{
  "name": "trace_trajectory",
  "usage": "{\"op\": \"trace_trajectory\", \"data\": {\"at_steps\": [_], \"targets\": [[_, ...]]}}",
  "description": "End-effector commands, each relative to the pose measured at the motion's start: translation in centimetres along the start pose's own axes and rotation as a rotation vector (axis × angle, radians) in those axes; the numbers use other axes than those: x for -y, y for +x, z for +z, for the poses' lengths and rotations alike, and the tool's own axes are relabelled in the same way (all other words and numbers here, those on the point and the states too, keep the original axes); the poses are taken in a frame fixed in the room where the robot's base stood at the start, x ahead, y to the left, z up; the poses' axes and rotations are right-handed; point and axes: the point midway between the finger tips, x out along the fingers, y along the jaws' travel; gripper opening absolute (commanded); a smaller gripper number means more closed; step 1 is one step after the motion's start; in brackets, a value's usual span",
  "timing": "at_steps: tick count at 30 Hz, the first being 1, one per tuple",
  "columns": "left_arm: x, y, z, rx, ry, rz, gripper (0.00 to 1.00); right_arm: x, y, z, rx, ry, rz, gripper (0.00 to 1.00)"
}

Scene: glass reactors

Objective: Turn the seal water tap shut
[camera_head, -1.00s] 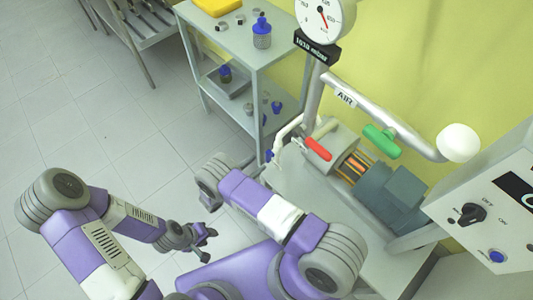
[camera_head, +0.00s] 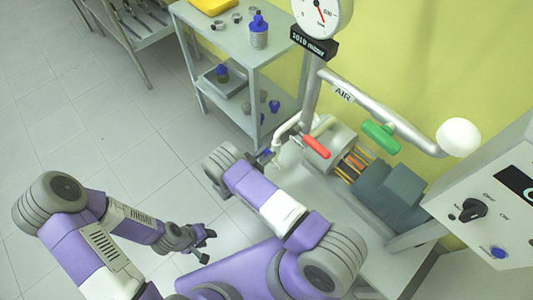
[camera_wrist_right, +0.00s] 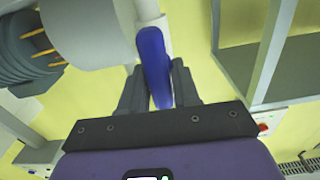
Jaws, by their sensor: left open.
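The seal water tap appears to be the one with the blue handle (camera_wrist_right: 154,62), which stands on a white pipe in the right wrist view. In the head view a small blue part (camera_head: 266,152) shows beside the pump, mostly hidden by my right wrist. My right gripper (camera_wrist_right: 159,85) has one dark finger on each side of the blue handle, with the gap about as narrow as the handle. My left gripper (camera_head: 205,246) is open and empty above the floor.
A red handle (camera_head: 317,147) and a green handle (camera_head: 380,136) are on pipes near the pump. A round gauge (camera_head: 322,14) stands above them. A grey shelf (camera_head: 222,47) with bottles is behind, and a control panel (camera_head: 490,205) is at right.

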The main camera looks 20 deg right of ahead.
Motion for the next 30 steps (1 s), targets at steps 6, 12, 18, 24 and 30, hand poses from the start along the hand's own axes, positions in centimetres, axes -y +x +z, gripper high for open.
{"op": "trace_trajectory", "data": {"at_steps": [6, 12, 18, 24, 30], "targets": [[0.0, 0.01, 0.0, 0.0, 0.0, 0.0, 0.43, 0.0, -0.02, 0.01, 0.0, 0.001, 0.0, 0.01], [0.0, 0.01, 0.0, 0.0, 0.0, 0.0, 0.43, -0.04, -0.02, 0.02, 0.0, 0.028, 0.0, 0.01], [0.0, 0.01, 0.0, 0.0, 0.0, 0.0, 0.43, -0.14, -0.01, 0.04, 0.001, 0.124, 0.0, 0.01], [0.0, 0.01, 0.0, 0.0, 0.0, 0.0, 0.43, -0.36, 0.0, 0.08, 0.0, 0.288, 0.002, 0.01], [0.0, 0.01, 0.0, 0.0, 0.0, 0.0, 0.43, -0.51, -0.02, 0.17, 0.001, 0.479, 0.001, 0.01]]}}
